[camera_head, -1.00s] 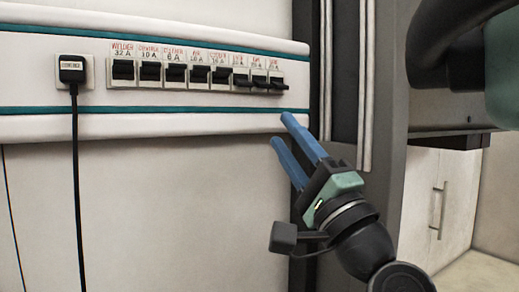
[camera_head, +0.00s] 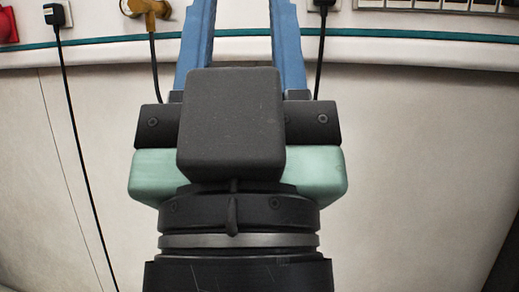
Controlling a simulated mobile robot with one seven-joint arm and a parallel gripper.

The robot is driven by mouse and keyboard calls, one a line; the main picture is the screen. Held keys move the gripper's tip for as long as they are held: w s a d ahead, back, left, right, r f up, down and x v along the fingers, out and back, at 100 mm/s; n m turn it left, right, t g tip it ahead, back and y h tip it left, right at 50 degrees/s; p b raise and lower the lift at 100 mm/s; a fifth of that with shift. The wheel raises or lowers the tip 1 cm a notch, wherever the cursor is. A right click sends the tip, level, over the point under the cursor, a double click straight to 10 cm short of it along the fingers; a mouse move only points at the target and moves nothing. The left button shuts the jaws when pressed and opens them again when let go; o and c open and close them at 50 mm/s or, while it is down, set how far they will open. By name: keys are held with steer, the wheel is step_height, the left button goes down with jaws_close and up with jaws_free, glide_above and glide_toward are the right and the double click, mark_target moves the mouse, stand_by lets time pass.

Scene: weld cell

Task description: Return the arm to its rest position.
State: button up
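My gripper (camera_head: 240,30) fills the middle of the head view, pointing up and away toward the wall. Its two blue fingers stand wide apart with nothing between them; their tips are cut off by the top edge. A dark box-shaped housing (camera_head: 231,125) on my wrist covers the middle of the gripper's base. Whether the fingers touch the wall panel cannot be told.
A pale panel strip (camera_head: 400,50) with teal lines runs across the top. It carries a row of switches (camera_head: 455,5) at right, black plugs (camera_head: 53,15) with hanging cables, a yellow plug (camera_head: 147,8) and a red fitting (camera_head: 7,25).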

step_height(320, 180, up, 13)
steer(key=p, duration=1.1)
steer(key=shift+w+d+f, duration=0.15)
steer(key=shift+w+d, duration=0.1)
steer(key=shift+d, duration=0.05)
stand_by(0.4)
